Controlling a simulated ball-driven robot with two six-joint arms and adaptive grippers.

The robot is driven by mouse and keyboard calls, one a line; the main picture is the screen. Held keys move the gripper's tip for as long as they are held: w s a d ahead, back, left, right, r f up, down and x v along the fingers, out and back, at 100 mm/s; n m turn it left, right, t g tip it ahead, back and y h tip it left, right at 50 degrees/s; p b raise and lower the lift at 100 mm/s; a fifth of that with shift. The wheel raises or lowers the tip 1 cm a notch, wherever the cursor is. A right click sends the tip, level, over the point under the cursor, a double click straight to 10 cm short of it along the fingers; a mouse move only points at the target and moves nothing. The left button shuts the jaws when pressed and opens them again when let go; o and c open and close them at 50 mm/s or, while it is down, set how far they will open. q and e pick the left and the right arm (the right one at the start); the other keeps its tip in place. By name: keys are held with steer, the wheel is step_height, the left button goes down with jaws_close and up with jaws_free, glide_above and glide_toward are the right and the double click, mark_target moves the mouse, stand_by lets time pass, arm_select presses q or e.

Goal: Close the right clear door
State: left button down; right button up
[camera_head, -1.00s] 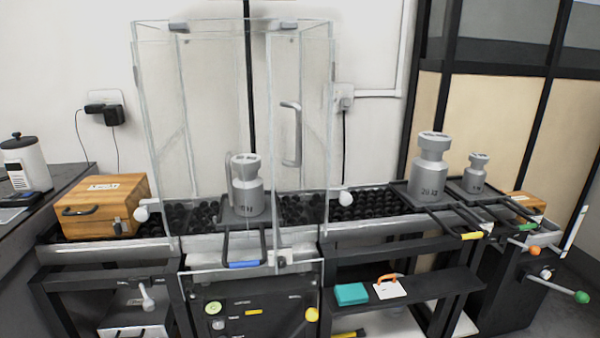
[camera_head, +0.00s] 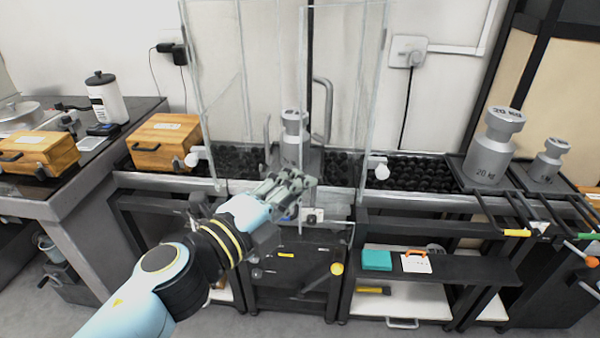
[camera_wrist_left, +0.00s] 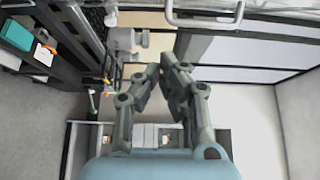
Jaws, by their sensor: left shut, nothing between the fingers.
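The clear case stands at the middle of the bench in the head view. Its right clear door (camera_head: 347,95) is a see-through panel with a grey bar handle (camera_head: 326,112). How far the door stands open is hard to tell. A grey bar handle (camera_wrist_left: 206,22) also shows at the top of the left wrist view, ahead of my fingers. My left gripper (camera_head: 301,182) is shut and empty, in front of the case and below the handle. It hides the lower front of the case. Its fingertips (camera_wrist_left: 160,70) come together in the wrist view. My right gripper is not in view.
A grey weight (camera_head: 293,128) stands inside the case. White knobs (camera_head: 381,171) sit at the case's lower sides. A large 20 kg weight (camera_head: 495,148) and a smaller one (camera_head: 549,160) stand at the right. A wooden box (camera_head: 163,142) is left of the case.

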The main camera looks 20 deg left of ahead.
mark_target(311, 153)
arm_select(q)
steer(key=w, duration=0.6)
steer(key=w+a, duration=0.1)
steer(key=w, duration=0.2)
steer(key=shift+w, duration=0.3)
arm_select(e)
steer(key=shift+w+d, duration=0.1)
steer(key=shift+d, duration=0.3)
arm_select(q)
steer(key=shift+a, duration=0.1)
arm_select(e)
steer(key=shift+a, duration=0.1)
